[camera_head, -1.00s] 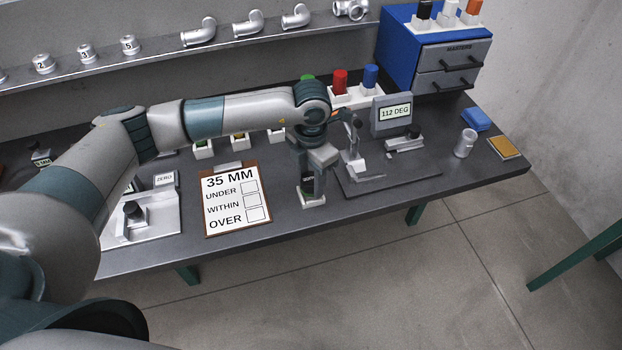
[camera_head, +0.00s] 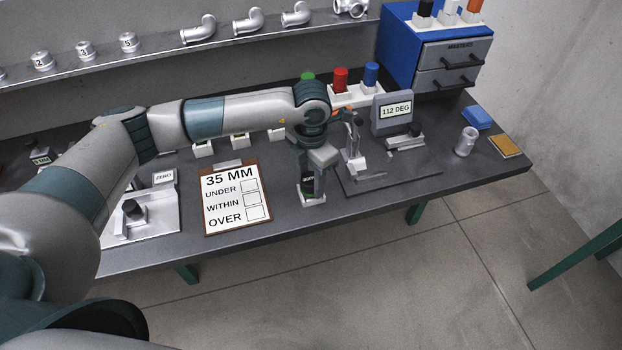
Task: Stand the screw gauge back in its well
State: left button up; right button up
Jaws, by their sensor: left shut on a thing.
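My left gripper (camera_head: 308,180) points down over the front middle of the bench, just right of the clipboard. It is shut on a small dark piece with a hint of green (camera_head: 307,187), which I take to be the screw gauge. The fingers hide most of it. A small white block (camera_head: 314,202), perhaps its well, shows right below and around the gauge's lower end. I cannot tell whether the gauge is seated in it or just above it. My right gripper is not in view.
A clipboard (camera_head: 233,203) reading 35 MM lies left of the gripper. A dark plate with a metal stand (camera_head: 354,158) is close on the right, with a 112 DEG display (camera_head: 393,112) behind. Red (camera_head: 341,79) and blue (camera_head: 371,74) handled gauges stand behind. The bench's front edge is near.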

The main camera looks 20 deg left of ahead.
pick_arm(q)
jog(key=shift+a+f+b, duration=0.2)
jog(key=shift+f+b, duration=0.15)
jog(key=shift+f, duration=0.15)
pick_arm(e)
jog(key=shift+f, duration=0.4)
